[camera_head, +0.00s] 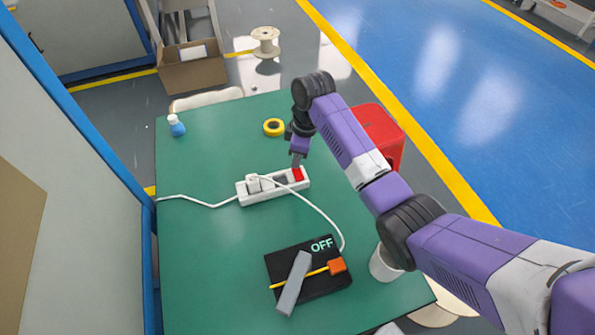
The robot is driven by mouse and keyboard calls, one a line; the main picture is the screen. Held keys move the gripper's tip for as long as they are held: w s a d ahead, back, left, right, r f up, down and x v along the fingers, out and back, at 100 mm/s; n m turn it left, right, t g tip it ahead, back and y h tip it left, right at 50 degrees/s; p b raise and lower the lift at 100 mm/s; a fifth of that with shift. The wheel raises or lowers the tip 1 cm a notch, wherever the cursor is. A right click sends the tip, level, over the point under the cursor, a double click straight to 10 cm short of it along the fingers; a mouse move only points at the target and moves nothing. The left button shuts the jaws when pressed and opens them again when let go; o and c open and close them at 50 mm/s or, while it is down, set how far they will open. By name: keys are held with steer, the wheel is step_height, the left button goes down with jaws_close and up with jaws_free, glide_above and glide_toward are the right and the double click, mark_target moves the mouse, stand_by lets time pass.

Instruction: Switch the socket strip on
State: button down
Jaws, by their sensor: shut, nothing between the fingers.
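The white socket strip (261,194) lies on the green table, a little right of the table's middle. A white plug (253,182) sits in its left part. A red switch (298,174) is at its right end. My gripper (296,163) is shut and empty, pointing down right at the red switch; I cannot tell whether it touches it. A black device (320,284) nearer the front shows the word OFF. A grey bar, a yellow strip and an orange block are on it.
The green table (205,260) is clear on its left side. A yellow tape roll (273,127) and a blue bottle (177,126) stand farther back. A white cup (384,264) is at the right edge, under my arm. A red bin (378,130) stands beyond the table's right edge.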

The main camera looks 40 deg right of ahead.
steer(key=shift+f+b, duration=0.45)
steer(key=shift+f, duration=0.45)
stand_by(0.5)
step_height(320, 180, up, 7)
steer(key=p, duration=0.7)
steer(key=shift+r, duration=0.1)
stand_by(0.6)
